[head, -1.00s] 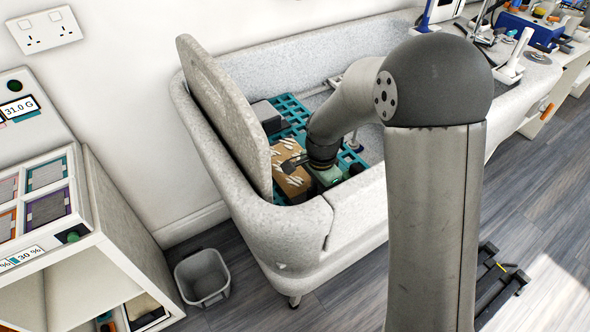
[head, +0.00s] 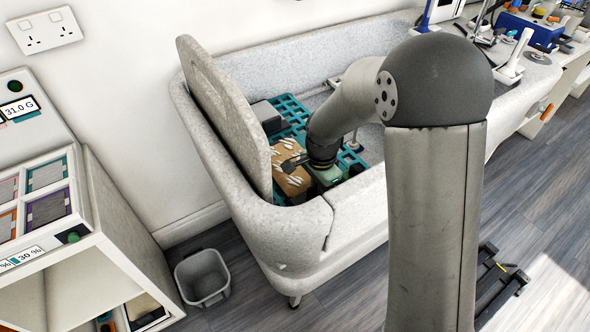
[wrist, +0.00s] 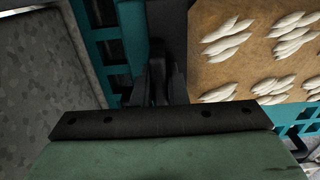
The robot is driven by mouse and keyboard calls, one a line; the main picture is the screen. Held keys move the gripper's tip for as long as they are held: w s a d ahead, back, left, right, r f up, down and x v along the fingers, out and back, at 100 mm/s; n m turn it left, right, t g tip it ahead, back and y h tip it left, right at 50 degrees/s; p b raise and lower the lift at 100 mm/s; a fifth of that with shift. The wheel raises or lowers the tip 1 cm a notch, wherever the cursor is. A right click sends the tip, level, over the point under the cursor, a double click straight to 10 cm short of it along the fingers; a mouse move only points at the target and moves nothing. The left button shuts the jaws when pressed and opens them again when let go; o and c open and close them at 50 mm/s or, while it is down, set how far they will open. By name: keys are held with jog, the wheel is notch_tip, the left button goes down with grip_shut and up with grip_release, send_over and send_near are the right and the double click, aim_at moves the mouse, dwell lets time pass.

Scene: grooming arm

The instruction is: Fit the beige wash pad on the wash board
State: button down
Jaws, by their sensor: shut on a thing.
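The beige wash pad (head: 292,182) is a brown-tan slab with rows of white leaf-shaped tufts. It lies inside the pale speckled tub, near the raised panel at its left end. In the wrist view the pad (wrist: 240,72) fills the upper right, beside the fingers. My gripper (wrist: 160,75) is shut at the pad's left edge; the exact contact is dark and hard to see. In the head view my gripper (head: 296,162) reaches over the pad from the right. A teal grid (head: 290,108) lies around and behind the pad. I cannot tell which part is the wash board.
The tub's raised panel (head: 222,105) stands close on the left, and its front wall (head: 358,208) is near my arm. A dark grey block (head: 268,116) sits behind the pad. A grey bin (head: 203,278) stands on the floor outside.

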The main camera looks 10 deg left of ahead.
jog(key=shift+r+p, duration=2.2)
jog(key=shift+r, duration=1.25)
